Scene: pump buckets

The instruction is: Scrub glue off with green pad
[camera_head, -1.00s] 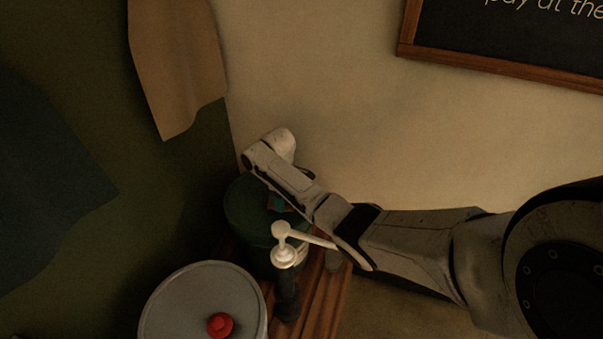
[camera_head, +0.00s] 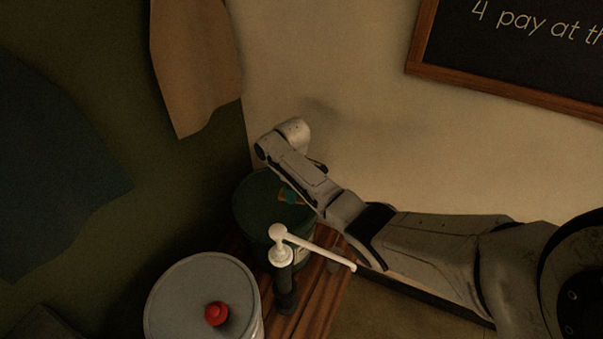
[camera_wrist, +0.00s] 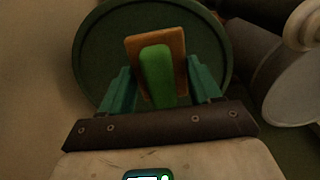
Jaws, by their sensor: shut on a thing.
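My gripper (camera_wrist: 163,84) has teal fingers on either side of a pad (camera_wrist: 156,68), a green block on an orange-brown rectangular piece. It is shut on this pad. Behind the pad in the wrist view is the round dark green lid of a bucket (camera_wrist: 100,50). I cannot tell whether the pad touches the lid. In the head view my gripper (camera_head: 290,196) is mostly hidden by my arm, over the dark green bucket (camera_head: 255,205); only bits of teal and orange show. No glue can be made out on the lid; the pad and gripper cover part of it.
A white pump (camera_head: 280,245) with a long spout stands in front of the green bucket. A grey-white bucket (camera_head: 185,295) with a red cap (camera_head: 216,313) is at lower left. They stand by a wooden slatted surface (camera_head: 322,295). A wall is close behind; a blackboard (camera_head: 520,45) hangs there.

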